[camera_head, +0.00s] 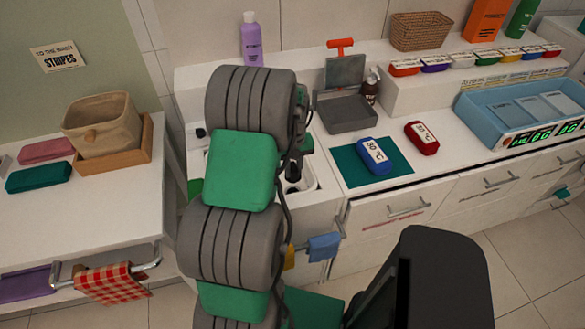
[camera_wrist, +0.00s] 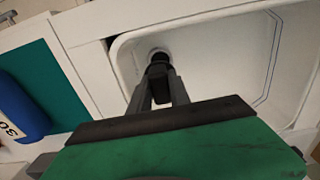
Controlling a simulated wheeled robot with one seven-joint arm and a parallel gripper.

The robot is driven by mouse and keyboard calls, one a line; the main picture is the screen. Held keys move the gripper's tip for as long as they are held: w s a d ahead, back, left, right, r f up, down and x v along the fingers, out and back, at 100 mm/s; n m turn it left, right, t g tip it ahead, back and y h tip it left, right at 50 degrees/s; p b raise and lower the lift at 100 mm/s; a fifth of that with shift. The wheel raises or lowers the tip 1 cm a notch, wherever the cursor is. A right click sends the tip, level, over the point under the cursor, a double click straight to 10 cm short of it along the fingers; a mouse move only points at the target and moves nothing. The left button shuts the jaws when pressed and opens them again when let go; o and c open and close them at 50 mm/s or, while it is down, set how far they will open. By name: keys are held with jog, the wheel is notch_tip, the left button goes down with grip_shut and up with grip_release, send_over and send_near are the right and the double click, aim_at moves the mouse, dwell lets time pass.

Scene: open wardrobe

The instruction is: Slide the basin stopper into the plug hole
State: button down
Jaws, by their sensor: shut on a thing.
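My gripper (camera_wrist: 160,95) is shut on the black basin stopper (camera_wrist: 159,68) in the wrist view. Its fingers reach down into the white basin (camera_wrist: 220,70), close to the corner of the basin. A pale round rim shows just behind the stopper, at the plug hole (camera_wrist: 158,52). The stopper and fingers cover most of the hole, so I cannot tell whether the stopper is seated in it. In the head view, my arm hides most of the basin (camera_head: 313,186), and the dark gripper (camera_head: 293,172) shows only in part.
A blue bar (camera_head: 375,156) lies on a teal mat (camera_head: 350,168) right of the basin, with a red bar (camera_head: 421,138) beyond. A grey dustpan-like tray (camera_head: 345,112) and a purple bottle (camera_head: 251,40) stand behind. A blue cloth (camera_head: 323,247) hangs in front.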

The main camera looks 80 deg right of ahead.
aim_at(293, 181)
jog(key=shift+f+b, duration=2.05)
jog(key=shift+f, duration=0.9)
jog(key=shift+a+f+b, duration=0.1)
jog(key=shift+f+b, duration=0.9)
jog(key=shift+f, duration=0.25)
jog(key=c, duration=1.1)
grip_release()
jog(key=shift+c, duration=0.2)
notch_tip(293, 181, up, 8)
jog(key=shift+f+b, duration=0.1)
jog(key=shift+b, duration=0.3)
